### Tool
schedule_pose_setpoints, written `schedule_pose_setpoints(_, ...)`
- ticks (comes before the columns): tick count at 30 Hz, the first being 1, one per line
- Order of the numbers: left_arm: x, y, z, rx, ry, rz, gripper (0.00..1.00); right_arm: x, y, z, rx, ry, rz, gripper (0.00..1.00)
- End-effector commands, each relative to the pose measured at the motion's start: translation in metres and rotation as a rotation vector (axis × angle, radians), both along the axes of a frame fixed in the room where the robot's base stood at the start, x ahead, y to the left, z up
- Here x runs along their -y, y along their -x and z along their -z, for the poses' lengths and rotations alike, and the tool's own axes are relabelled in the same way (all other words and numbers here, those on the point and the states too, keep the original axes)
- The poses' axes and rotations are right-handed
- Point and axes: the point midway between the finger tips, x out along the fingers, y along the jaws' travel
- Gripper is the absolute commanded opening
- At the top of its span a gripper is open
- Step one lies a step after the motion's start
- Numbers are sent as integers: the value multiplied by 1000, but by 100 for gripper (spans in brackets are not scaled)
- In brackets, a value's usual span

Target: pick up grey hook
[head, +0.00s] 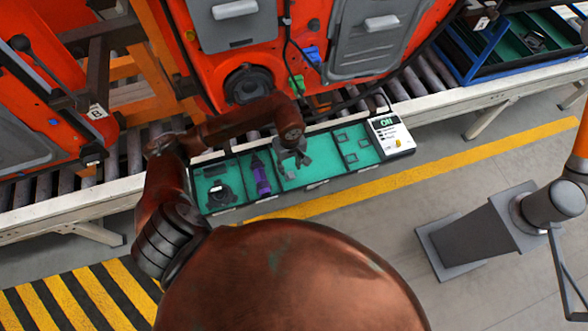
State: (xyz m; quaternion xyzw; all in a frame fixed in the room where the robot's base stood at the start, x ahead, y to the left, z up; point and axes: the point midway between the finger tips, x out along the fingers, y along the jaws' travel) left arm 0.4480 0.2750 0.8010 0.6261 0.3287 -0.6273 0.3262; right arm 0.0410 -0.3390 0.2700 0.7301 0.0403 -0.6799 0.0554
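A green-lined tray (229,211) with several compartments lies along the front of the roller conveyor. My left gripper (294,165) is over its middle compartment, with its fingers apart and nothing visible between them. Small grey hook-like pieces (349,157) lie in the compartment to the right of the gripper. I cannot tell for certain which piece is the grey hook; the gripper may hide part of the middle compartment. My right gripper is not in view.
A purple tool (261,176) and a dark part (216,190) lie in the tray's left compartments. A white box with a display (391,134) stands at its right end. Orange door panels (330,50) rise behind. A grey pedestal (480,235) stands at right.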

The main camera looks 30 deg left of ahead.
Motion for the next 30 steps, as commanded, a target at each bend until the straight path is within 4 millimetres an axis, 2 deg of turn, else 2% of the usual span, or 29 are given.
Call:
schedule_pose_setpoints(6, 4, -1, 24, -3, 4, 7, 33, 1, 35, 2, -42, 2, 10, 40)
schedule_pose_setpoints(9, 1, -1, 39, -5, 5, 5, 33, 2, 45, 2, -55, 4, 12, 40)
schedule_pose_setpoints(15, -1, -2, 63, -1, 4, 5, 33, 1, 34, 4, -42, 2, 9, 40)
schedule_pose_setpoints(21, -2, -2, 67, 0, 2, 6, 33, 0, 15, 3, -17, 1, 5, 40)
schedule_pose_setpoints(24, -2, -2, 67, 0, 2, 6, 33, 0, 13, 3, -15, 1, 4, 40)
schedule_pose_setpoints(30, -3, -2, 67, 0, 2, 5, 20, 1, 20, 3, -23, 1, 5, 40)
